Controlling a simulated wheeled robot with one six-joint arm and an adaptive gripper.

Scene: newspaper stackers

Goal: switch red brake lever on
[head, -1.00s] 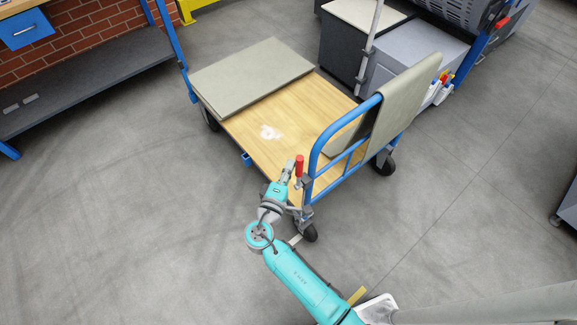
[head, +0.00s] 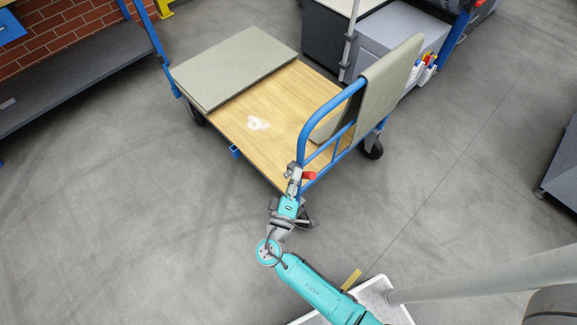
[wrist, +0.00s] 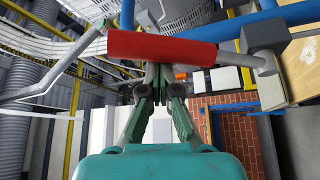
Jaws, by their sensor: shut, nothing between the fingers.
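The red brake lever handle (head: 308,175) sits at the near corner of the blue-framed cart (head: 328,125), by the lower end of its blue end rail. The handle lies roughly level, pointing right in the head view. In the wrist view the red handle (wrist: 160,47) lies crosswise just beyond my fingertips, its grey rod running right to a grey block (wrist: 264,33) on a blue tube. My gripper (head: 294,174) is shut and empty, right beside the lever. In the wrist view my gripper (wrist: 155,80) has its fingers together below the handle; I cannot tell whether they touch it.
The cart's wooden deck (head: 262,130) carries a grey board (head: 235,65), and another grey panel (head: 393,85) hangs over the end rail. Grey cabinets (head: 405,45) stand behind the cart. A dark shelf (head: 75,90) runs along the brick wall.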

